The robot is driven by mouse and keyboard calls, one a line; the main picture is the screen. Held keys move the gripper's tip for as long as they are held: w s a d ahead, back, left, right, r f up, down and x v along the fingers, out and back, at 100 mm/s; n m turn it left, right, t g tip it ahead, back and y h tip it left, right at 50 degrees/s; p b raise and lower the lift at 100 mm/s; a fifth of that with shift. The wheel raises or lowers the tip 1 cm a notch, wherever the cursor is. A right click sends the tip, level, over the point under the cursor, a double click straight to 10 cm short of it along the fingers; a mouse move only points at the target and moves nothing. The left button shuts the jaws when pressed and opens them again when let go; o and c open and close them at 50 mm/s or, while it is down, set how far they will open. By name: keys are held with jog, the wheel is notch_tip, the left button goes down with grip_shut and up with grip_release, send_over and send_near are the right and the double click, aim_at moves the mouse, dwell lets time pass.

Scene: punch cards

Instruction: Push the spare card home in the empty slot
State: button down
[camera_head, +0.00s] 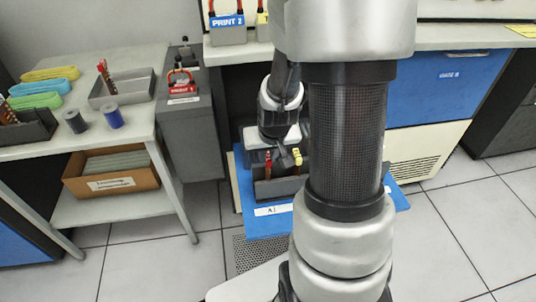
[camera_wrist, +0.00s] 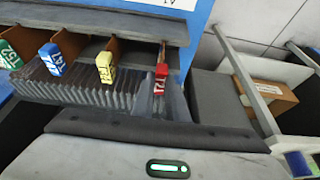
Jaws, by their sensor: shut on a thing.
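A dark card tray (camera_head: 275,188) stands on the blue pull-out shelf (camera_head: 242,200) labelled A1. It also shows in the wrist view (camera_wrist: 110,22). Grey upright sheets stand beside the red tab. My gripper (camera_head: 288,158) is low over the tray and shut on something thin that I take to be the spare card.
A side table (camera_head: 150,132) at left carries a grey bin (camera_head: 122,88), spools and coloured bundles. A box of cards (camera_head: 112,175) sits on its lower shelf. A grey cabinet (camera_head: 198,135) stands between table and tray. The tiled floor in front is clear.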

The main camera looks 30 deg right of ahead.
jog(key=shift+f, duration=0.5)
jog(key=c, duration=1.7)
grip_release()
jog(key=shift+o, duration=0.2)
